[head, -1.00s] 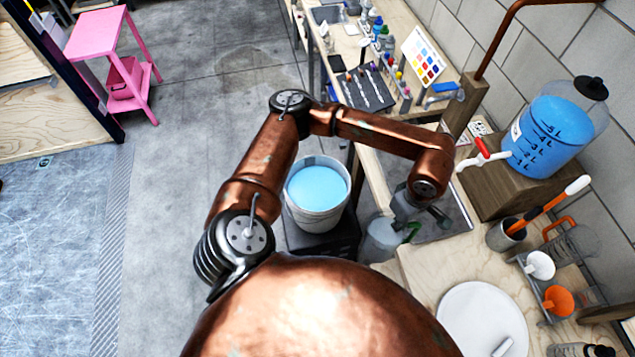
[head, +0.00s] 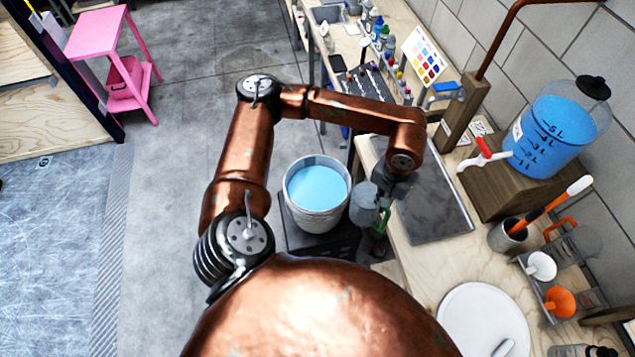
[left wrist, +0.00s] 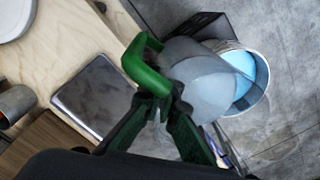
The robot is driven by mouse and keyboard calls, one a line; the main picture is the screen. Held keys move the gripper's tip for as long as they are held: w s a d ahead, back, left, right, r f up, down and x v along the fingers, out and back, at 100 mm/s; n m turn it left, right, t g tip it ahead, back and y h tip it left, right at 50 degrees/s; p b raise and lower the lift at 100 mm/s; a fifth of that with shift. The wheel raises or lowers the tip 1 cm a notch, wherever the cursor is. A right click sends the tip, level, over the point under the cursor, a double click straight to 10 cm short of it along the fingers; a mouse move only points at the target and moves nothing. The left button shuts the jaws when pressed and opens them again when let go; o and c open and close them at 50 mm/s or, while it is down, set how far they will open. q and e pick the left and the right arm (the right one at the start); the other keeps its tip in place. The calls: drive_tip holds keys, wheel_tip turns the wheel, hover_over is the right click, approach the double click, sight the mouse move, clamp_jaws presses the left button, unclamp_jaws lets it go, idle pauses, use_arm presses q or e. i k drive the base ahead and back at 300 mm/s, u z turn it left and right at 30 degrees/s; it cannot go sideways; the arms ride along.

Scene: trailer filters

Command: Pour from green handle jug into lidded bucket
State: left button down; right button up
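The jug (head: 365,207) is a translucent grey vessel with a green handle (left wrist: 142,66). My left gripper (left wrist: 168,104) is shut on the handle. The jug (left wrist: 195,84) is held close beside the white bucket (head: 317,213), on its right in the head view, and looks tipped toward it; the exact tilt and its contents are unclear. The bucket holds light blue liquid and its top is open, with no lid seen on it. In the left wrist view the jug partly covers the bucket (left wrist: 262,98). My right gripper is out of view.
The bucket stands on a dark platform (head: 300,238) beside the wooden bench (head: 440,262). A grey metal tray (head: 436,215) lies on the bench. A blue-filled dispenser (head: 548,135) with a red tap stands on a wooden block at right. A white round lid-like disc (head: 470,310) lies at the front.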

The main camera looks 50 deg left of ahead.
sight(316, 189)
drive_tip(key=z, duration=2.3)
drive_tip(key=k, duration=1.8)
drive_tip(key=u, duration=2)
drive_tip(key=i, duration=0.35)
